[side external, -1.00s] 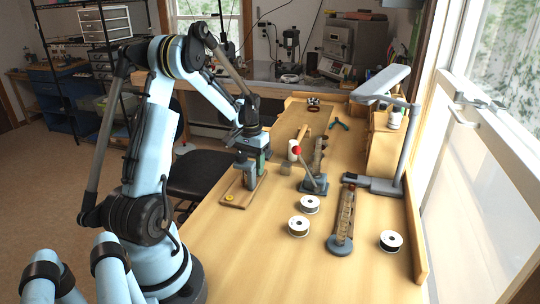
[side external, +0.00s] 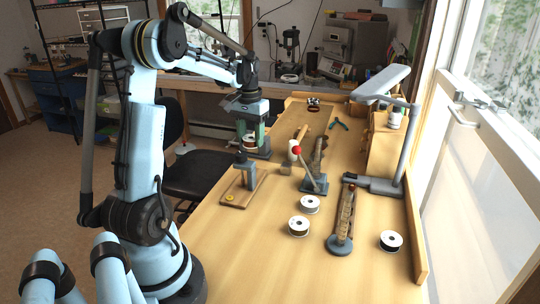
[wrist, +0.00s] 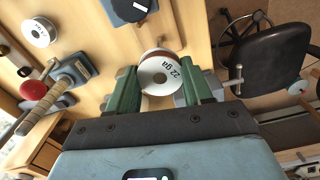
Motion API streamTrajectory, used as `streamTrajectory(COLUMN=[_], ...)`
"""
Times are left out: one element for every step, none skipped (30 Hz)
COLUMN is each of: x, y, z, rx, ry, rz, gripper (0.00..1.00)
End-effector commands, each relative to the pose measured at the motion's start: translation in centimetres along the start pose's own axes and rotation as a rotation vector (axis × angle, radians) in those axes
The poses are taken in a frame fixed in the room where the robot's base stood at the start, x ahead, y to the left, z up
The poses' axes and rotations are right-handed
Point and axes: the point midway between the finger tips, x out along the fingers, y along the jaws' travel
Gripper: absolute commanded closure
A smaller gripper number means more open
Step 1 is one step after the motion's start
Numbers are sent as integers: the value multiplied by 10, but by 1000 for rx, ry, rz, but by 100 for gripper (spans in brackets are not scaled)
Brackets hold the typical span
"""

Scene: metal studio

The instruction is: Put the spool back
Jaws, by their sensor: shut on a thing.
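My gripper (side external: 250,142) is raised above the far left part of the bench, behind the small wooden-based stand (side external: 238,201). Its green fingers are shut on a white-flanged spool (wrist: 160,74). In the wrist view, the spool's round face reads "22 ga" and a reddish-brown winding shows behind it. The spool is small and partly covered by the fingers in the side view. Other white spools lie flat on the bench: one near the middle (side external: 299,227), one just behind it (side external: 310,204), and one at the right (side external: 391,241).
A lever with a red ball (side external: 297,150) on a grey base stands right of my gripper. A black chair (wrist: 265,55) is beside the bench. The front bench is clear.

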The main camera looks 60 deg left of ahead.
Motion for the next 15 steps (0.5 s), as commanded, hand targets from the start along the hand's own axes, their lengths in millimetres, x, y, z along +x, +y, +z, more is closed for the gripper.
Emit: streamTrajectory(x=[-5,-8,-13,-17,-21,-28,-33,-36,-40,-45,-48,-54,-57,-56,-56], y=[0,0,0,0,0,0,0,0,0,0,0,0,2,11,19], z=[0,0,0,0,0,0,1,0,0,0,0,0,1,3,6], rx=[0,0,0,0,0,0,0,0,0,0,0,0,3,19,33], ry=[0,0,0,0,0,0,0,0,0,0,0,0,0,0,0], rz=[0,0,0,0,0,0,0,0,0,0,0,0,0,0,0], gripper=[85,85,85,85,85,85,85,85,85,85,85,85,85,85,85])
